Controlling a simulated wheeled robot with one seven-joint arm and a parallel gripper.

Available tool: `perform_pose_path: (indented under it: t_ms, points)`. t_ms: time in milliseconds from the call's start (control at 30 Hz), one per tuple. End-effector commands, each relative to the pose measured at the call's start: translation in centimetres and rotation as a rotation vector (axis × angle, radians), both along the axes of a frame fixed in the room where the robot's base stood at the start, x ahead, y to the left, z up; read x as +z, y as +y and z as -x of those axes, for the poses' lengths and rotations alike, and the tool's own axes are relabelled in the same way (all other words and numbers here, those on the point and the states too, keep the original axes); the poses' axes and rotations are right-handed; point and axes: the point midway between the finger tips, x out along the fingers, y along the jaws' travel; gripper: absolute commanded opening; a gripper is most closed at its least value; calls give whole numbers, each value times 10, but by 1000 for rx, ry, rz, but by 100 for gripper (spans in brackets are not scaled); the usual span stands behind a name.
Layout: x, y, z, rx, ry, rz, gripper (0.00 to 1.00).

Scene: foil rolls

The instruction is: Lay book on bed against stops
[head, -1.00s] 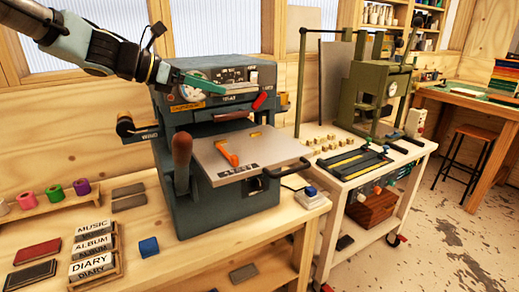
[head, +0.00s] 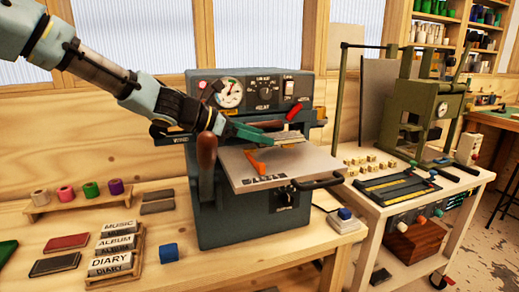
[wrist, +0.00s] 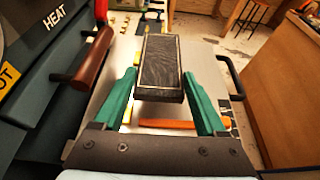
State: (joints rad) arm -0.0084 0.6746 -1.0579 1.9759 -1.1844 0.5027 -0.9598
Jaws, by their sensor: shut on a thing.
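My gripper (head: 280,141) has green fingers and is over the pale bed (head: 290,175) of the grey press. In the wrist view my gripper (wrist: 160,76) is shut on a dark book (wrist: 159,60) with a thin light border. The book extends forward from between the fingertips, over the bed (wrist: 112,72). In the head view the book (head: 291,138) shows as a thin sliver near the bed's back. I cannot tell whether it touches the bed. Small yellow pieces beside the book may be stops, partly hidden.
The press's upper body (head: 250,95) rises behind the bed, with a brown handle (head: 207,150) at left. A black pull handle (head: 318,182) sticks out at right.

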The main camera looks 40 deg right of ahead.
Motion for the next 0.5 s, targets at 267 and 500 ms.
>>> perform_pose_path:
  t_ms: [267,500]
  points:
    - [-34,0,1,-1,3,-1,16]
    - [-36,0,0,0,0,-1,16]
